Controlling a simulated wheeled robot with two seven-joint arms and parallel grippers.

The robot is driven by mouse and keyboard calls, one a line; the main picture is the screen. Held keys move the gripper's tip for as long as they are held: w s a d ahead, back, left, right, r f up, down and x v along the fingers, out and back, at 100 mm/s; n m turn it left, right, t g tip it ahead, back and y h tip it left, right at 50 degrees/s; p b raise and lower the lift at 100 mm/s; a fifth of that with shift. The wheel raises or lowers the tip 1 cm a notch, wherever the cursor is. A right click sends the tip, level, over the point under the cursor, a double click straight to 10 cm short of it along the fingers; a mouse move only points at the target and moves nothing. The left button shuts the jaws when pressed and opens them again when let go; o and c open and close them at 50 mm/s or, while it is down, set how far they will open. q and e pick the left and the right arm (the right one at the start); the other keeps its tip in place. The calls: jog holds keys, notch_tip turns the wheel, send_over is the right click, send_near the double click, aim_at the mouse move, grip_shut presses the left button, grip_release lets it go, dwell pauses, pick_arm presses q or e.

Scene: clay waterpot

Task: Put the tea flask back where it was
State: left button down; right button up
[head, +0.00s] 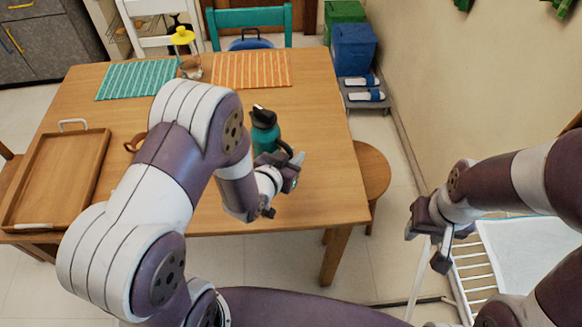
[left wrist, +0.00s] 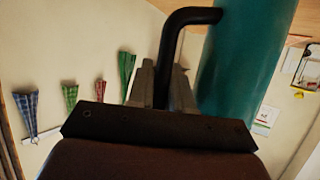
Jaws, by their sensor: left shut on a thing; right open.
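The tea flask (head: 265,138) is teal with a black lid and stands roughly upright over the right part of the wooden table. Its lower part is hidden behind my left gripper (head: 287,168), so I cannot tell whether its base touches the table. In the left wrist view the flask's teal body (left wrist: 245,55) fills the upper right. Its black handle (left wrist: 170,45) runs down between the fingers of my left gripper (left wrist: 162,88), which is shut on it. My right gripper (head: 430,238) is open and empty, right of the table and away from the flask.
The table (head: 325,130) has free room right of the flask. A wooden tray (head: 55,180) lies at left. A teal mat (head: 138,80) and an orange mat (head: 252,70) lie at the back, with a yellow-topped glass vessel (head: 188,60) between them. A round stool (head: 372,172) stands at right.

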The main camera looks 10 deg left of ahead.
pick_arm(q)
notch_tip(320, 180, down, 4)
jog(key=shift+w, duration=0.15)
jog(key=shift+f+b, duration=0.1)
jog(key=shift+b, duration=0.25)
jog(key=c, duration=1.4)
grip_release()
jog(key=shift+f, duration=0.15)
jog(key=shift+c, duration=0.2)
jog(key=o, duration=0.4)
